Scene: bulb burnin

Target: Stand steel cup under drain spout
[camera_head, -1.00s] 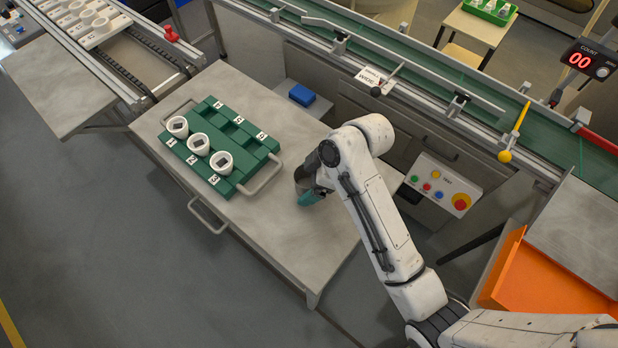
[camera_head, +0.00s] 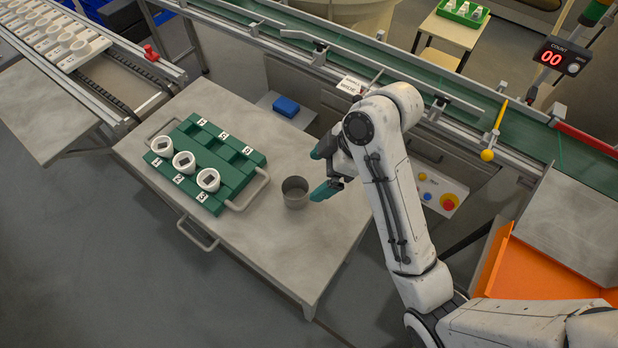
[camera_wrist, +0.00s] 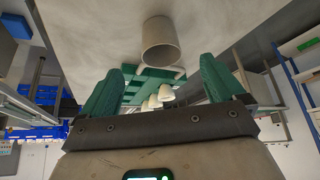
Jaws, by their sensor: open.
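The steel cup (camera_head: 295,192) is a small grey open-topped cup. It stands upright on the grey table, right of the green tray, and also shows in the wrist view (camera_wrist: 160,45). My gripper (camera_head: 322,172) has teal fingers and is open and empty, just right of the cup and apart from it. In the wrist view, the open fingers (camera_wrist: 160,85) are spread wide, with the cup beyond their tips. I cannot make out a drain spout in either view.
The green tray (camera_head: 238,180) holds several white round pieces on the table (camera_head: 260,260). A blue block (camera_head: 286,107) lies on a low shelf behind it. A conveyor (camera_head: 370,75) runs along the back. An orange bin (camera_head: 530,268) is at right. The table's front right is clear.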

